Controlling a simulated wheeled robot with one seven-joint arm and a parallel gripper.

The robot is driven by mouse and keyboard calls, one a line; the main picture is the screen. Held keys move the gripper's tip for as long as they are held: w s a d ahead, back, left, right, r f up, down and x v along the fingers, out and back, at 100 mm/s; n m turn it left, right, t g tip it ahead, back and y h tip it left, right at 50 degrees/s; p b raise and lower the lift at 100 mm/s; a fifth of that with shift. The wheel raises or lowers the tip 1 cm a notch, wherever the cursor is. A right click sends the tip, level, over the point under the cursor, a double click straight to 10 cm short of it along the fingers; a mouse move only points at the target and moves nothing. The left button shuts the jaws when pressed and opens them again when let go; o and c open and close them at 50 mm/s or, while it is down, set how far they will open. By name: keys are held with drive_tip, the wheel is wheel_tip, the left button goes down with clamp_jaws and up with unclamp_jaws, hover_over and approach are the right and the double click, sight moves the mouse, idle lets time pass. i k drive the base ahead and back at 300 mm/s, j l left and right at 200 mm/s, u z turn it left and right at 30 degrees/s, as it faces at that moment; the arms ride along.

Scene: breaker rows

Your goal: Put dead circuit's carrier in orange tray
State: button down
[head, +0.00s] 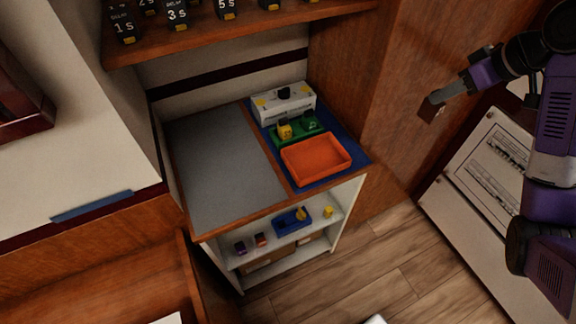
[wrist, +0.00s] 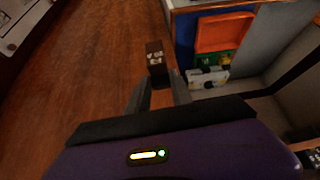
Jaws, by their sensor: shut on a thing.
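My gripper (head: 446,97) is at the upper right, away from the counter, shut on a small dark brown carrier (head: 431,109). In the wrist view the carrier (wrist: 154,56) stands out beyond the fingers and shows pale marks on one face, too small to read. The orange tray (head: 317,172) is on a blue mat at the right side of the counter, and its visible inside is empty. The tray also shows upside down at the top of the wrist view (wrist: 224,31). The carrier is in the air, to the right of the tray and apart from it.
Behind the tray are a green holder (head: 304,134) with a yellow piece and a white box (head: 283,105). The grey counter (head: 222,163) is bare. A shelf (head: 240,35) with labelled dark blocks hangs above.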

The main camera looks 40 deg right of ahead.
sight(305, 164)
drive_tip(key=l+u, duration=0.9)
drive_tip(key=k+l+u, duration=0.15)
drive_tip(key=l+u, duration=0.3)
drive_tip(key=l, duration=0.1)
